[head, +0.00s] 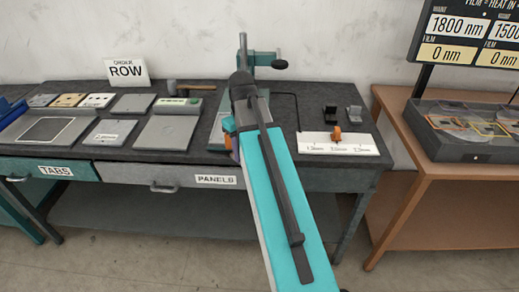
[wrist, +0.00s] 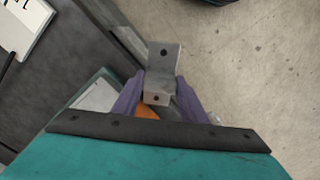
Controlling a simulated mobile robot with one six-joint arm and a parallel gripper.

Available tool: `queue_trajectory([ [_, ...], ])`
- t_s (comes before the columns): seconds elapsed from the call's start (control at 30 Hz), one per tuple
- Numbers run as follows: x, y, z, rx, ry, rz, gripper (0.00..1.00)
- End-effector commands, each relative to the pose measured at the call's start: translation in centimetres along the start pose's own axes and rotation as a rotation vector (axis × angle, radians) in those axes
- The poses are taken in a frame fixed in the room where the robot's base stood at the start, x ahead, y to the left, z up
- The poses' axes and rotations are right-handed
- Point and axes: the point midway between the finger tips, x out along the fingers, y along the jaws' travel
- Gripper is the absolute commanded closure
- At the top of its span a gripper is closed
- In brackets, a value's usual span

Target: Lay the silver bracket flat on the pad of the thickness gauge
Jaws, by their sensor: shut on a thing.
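The silver bracket (wrist: 162,58) is an L-shaped piece with holes in its faces. In the wrist view it is held between the two purple fingers of my gripper (wrist: 158,94), which is shut on it. Grey floor shows beyond the bracket. In the head view my arm hides the bracket and most of the gripper. A teal stand with a post and side arm (head: 262,59) rises at the back of the bench behind my arm; it may be the thickness gauge. I cannot make out its pad.
A brown table (head: 415,150) stands farther right.

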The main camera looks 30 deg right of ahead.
Motion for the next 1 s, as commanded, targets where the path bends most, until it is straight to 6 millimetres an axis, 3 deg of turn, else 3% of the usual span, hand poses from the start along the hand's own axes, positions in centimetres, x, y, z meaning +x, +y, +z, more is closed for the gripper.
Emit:
queue_trajectory([
  [1.0, 1.9, -17.2, -10.0, -0.373, 0.000, 0.000, 0.89],
])
